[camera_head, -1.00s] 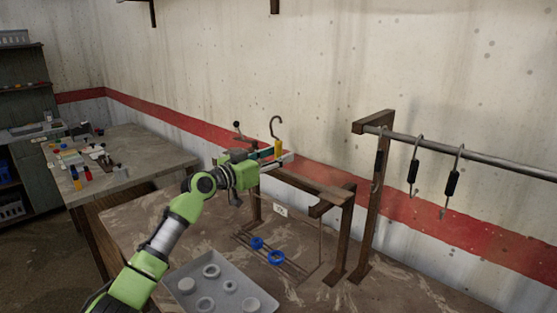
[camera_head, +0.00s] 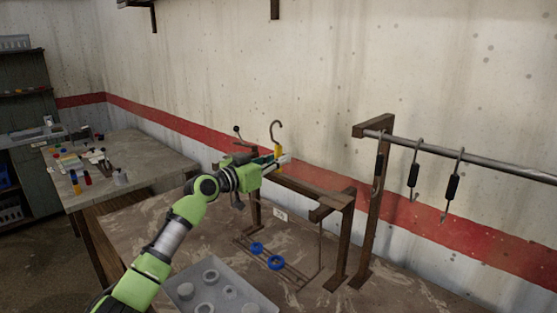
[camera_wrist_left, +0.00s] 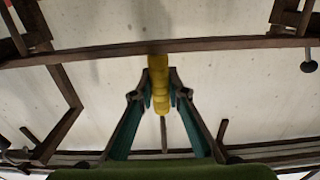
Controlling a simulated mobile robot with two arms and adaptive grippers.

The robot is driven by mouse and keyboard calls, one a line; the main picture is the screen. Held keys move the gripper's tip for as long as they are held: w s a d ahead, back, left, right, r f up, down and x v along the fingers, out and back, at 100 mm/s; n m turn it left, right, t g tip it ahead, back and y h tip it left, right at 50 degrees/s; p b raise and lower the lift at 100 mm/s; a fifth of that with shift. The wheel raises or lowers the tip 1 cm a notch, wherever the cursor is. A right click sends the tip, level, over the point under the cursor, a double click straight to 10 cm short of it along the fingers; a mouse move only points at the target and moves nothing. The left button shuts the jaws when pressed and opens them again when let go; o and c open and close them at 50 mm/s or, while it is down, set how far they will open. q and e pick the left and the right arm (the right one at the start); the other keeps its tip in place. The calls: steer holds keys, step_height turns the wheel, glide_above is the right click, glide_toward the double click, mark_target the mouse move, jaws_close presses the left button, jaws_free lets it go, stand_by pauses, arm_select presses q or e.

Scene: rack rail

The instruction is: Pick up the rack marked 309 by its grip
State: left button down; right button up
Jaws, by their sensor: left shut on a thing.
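A yellow grip (camera_head: 277,154) with a dark hook (camera_head: 276,131) above it stands upright over the wooden frame on the table. My left gripper (camera_head: 277,163) is shut on this grip. In the left wrist view the yellow grip (camera_wrist_left: 158,85) sits between the two teal fingers, with a thin rod running on below it. A low wire rack with blue rings (camera_head: 276,262) is under the frame, and a small white tag (camera_head: 280,215) shows behind it. I cannot read 309 on the tag. My right gripper is not in view.
The wooden frame (camera_head: 345,225) is close to my left gripper. A grey tray (camera_head: 245,285) with several round pieces lies at the front. A metal rail (camera_head: 480,163) with hanging black-gripped hooks is at right. A cluttered second table (camera_head: 140,165) stands at left.

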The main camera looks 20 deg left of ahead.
mark_target(278, 145)
arm_select(q)
steer(key=shift+r, duration=0.35)
steer(key=shift+r+p, duration=0.75)
steer(key=shift+r, duration=0.65)
steer(key=shift+a, duration=0.1)
